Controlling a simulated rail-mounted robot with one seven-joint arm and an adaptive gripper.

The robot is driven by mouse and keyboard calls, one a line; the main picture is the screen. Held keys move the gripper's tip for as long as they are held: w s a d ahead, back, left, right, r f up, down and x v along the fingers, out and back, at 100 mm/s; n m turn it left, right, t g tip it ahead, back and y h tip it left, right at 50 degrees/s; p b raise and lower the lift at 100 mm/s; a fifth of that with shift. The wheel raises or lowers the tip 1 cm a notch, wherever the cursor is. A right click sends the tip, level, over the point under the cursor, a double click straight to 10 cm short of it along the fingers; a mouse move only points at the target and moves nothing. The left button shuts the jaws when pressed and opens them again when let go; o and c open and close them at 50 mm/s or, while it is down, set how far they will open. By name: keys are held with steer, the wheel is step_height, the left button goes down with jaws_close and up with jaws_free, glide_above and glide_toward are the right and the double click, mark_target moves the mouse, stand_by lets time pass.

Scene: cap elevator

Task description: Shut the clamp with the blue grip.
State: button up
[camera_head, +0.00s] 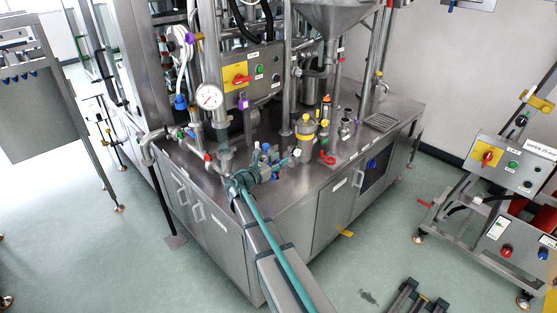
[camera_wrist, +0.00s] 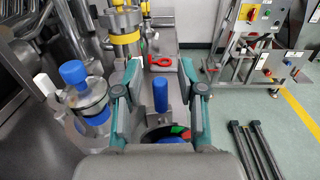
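The blue grip (camera_wrist: 160,95) of the clamp stands upright between the two fingers of my gripper (camera_wrist: 161,88) in the wrist view. My gripper is open, with a gap showing on each side of the grip. A dark round part with green and red marks lies below the grip, partly hidden by my gripper's body; how far the clamp is open cannot be told. In the head view my gripper (camera_head: 262,170) is over the steel cabinet top (camera_head: 290,187), among small blue parts that I cannot tell apart.
A clear fitting with a blue cap (camera_wrist: 74,73) stands close to the left finger. Ahead are a yellow-banded sight glass (camera_head: 305,130) and a red hook-shaped handle (camera_head: 327,158). A pressure gauge (camera_head: 209,96) stands to the left. A wheeled control stand (camera_head: 510,165) is at the right.

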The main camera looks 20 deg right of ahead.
steer(key=shift+c, duration=0.3)
jaws_close()
